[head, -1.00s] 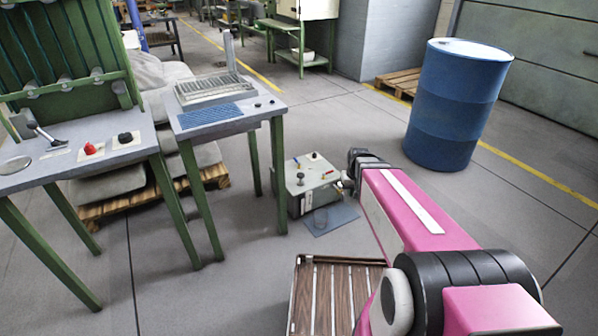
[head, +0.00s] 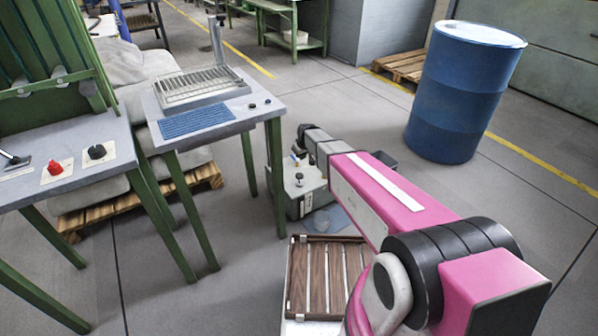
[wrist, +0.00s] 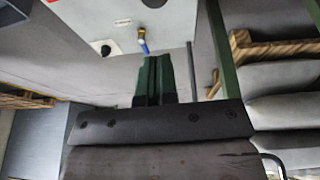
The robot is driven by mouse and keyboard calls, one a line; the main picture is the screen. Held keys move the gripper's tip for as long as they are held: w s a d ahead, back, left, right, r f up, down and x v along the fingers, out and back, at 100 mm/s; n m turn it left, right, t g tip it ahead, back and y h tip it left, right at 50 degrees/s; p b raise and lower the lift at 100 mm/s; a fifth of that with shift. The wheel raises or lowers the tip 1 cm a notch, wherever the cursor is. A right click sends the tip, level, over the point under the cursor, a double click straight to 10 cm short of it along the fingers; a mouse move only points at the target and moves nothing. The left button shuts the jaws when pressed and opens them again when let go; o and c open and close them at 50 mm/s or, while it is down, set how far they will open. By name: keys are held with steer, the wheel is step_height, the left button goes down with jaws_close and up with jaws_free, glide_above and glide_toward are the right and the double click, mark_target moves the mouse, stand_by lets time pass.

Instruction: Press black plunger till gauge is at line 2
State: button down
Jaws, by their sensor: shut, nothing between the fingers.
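A grey box (head: 306,203) stands on the floor, partly hidden behind my arm. A small black knob (head: 299,179), perhaps the plunger, stands on its top. In the wrist view the pale box (wrist: 122,14) fills the upper middle, with a dark round knob (wrist: 106,50) and a brass valve with a blue handle (wrist: 143,42). My gripper (wrist: 154,60) shows there as two green fingers, shut and empty, just below the blue handle in the picture. I cannot tell whether they touch it. In the head view the fingers are hidden. No readable gauge or line 2 shows.
A blue mat (head: 345,224) lies beside the box. A green-legged table (head: 228,117) stands to its left. Another table (head: 100,180) holds a red knob (head: 54,167) and a black knob (head: 96,151). A blue drum (head: 464,90) stands right; floor before it is clear.

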mark_target(300, 177)
steer(key=x, duration=1.2)
steer(key=shift+d+f, duration=0.2)
steer(key=shift+f, duration=0.8)
step_height(300, 177, down, 4)
steer(key=shift+f, duration=0.1)
steer(key=v, duration=1.4)
steer(key=shift+w+a, duration=0.25)
steer(key=shift+a, duration=0.05)
